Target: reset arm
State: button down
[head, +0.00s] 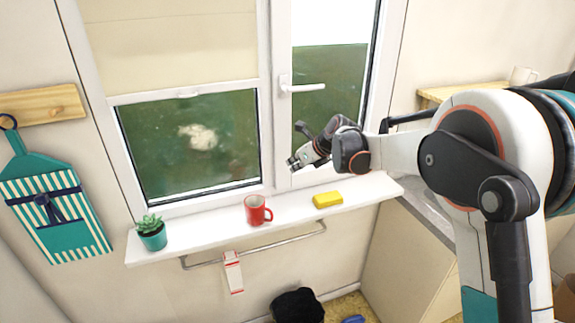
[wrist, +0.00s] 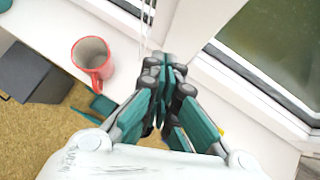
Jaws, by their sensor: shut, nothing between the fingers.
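My gripper (wrist: 165,75) is shut and empty in the wrist view, its teal-padded fingers together. In the head view my gripper (head: 292,163) is in front of the window, above the white windowsill (head: 290,215). My arm reaches in from the right side. Nothing is held or touched by the fingers as far as I can see.
A red mug (head: 255,211), a yellow block (head: 327,200) and a potted plant (head: 152,235) stand on the sill. The window handle (head: 302,87) juts out above my gripper. A rail (head: 255,250) with a red-and-white cloth (head: 233,272) runs below the sill.

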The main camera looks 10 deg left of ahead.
jog(key=s+d+r+n+t+h+b, duration=0.1)
jog(key=s+d+r+n+h, duration=0.1)
jog(key=s+d+r+n, duration=0.6)
jog(key=s+d+r+n+t+h+b, duration=0.1)
jog(key=s+d+r+n+b, duration=0.15)
jog(key=s+d, duration=0.95)
jog(key=s+d+f+n+h+b, duration=0.1)
jog(key=s+d+f+n, duration=0.4)
jog(key=s, duration=0.6)
jog(key=s+d+f+n+h+b, duration=0.1)
jog(key=s+d+f+n+h, duration=0.2)
jog(key=s+d+f+n, duration=0.3)
jog(key=s+d+n, duration=0.3)
jog(key=s+d, duration=0.2)
jog(key=d, duration=0.1)
jog(key=shift+s+b, duration=0.3)
jog(key=shift+b, duration=0.1)
jog(key=shift+f+n, duration=0.1)
jog(key=shift+n, duration=0.15)
